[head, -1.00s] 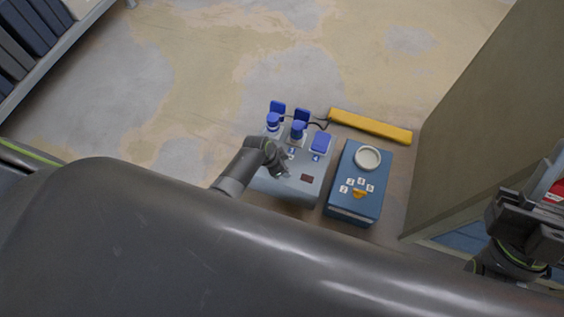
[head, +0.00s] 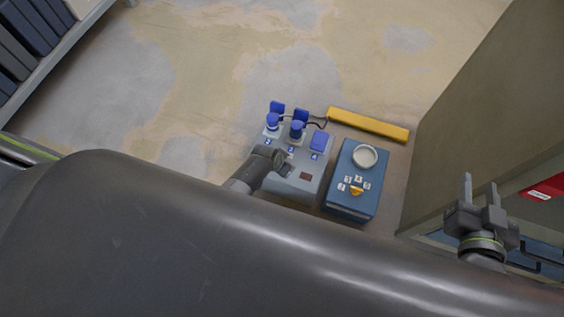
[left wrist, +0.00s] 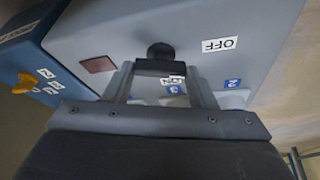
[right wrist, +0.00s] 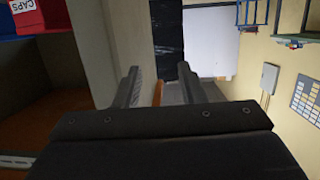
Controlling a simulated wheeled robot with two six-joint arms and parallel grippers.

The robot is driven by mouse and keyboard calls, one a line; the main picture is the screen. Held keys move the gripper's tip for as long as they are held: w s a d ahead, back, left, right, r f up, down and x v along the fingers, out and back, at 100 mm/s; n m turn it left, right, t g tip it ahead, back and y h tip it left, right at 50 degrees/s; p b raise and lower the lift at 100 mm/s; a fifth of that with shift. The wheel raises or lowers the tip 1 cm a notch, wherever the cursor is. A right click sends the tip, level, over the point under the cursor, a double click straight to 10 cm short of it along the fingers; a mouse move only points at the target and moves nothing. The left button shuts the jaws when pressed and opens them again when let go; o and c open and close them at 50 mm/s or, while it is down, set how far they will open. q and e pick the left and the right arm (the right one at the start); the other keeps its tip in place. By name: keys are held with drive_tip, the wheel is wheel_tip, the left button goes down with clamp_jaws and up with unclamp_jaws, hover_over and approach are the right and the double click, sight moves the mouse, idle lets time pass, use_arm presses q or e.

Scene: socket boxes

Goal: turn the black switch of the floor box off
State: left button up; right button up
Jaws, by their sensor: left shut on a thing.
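The grey floor box (head: 312,163) stands on the floor below me in the head view, with blue-capped sockets along its far side. In the left wrist view its grey top (left wrist: 105,35) fills the upper middle. The black switch (left wrist: 160,51) shows there between the fingers of my left gripper (left wrist: 160,70), which is shut on it. An OFF label (left wrist: 220,44) lies to the right of the switch, and an ON label (left wrist: 177,79) lies below it, partly hidden. My right gripper (head: 479,188) is open and empty.
A blue box (head: 350,196) with a white round cap (head: 365,156) and an orange knob (head: 356,191) stands close right of the floor box. A yellow bar (head: 368,125) lies behind. A tall cabinet (head: 470,115) stands right. Floor beyond is clear.

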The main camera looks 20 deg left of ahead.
use_arm(q)
drive_tip(key=shift+d+n+y, duration=0.1)
drive_tip(key=shift+n+y, duration=0.3)
drive_tip(key=shift+n, duration=1)
drive_tip(key=shift+n+y+p, duration=0.3)
drive_tip(key=shift+n+y, duration=0.1)
drive_tip(key=shift+n, duration=0.1)
use_arm(e)
drive_tip(key=f+g, duration=0.1)
drive_tip(key=s+f+g, duration=0.1)
drive_tip(key=f, duration=0.1)
drive_tip(key=s+f+g, duration=0.1)
drive_tip(key=shift+s+a+f+y, duration=0.25)
drive_tip(key=shift+a+f+y, duration=0.05)
drive_tip(key=shift+f, duration=0.05)
use_arm(q)
drive_tip(key=o, duration=1)
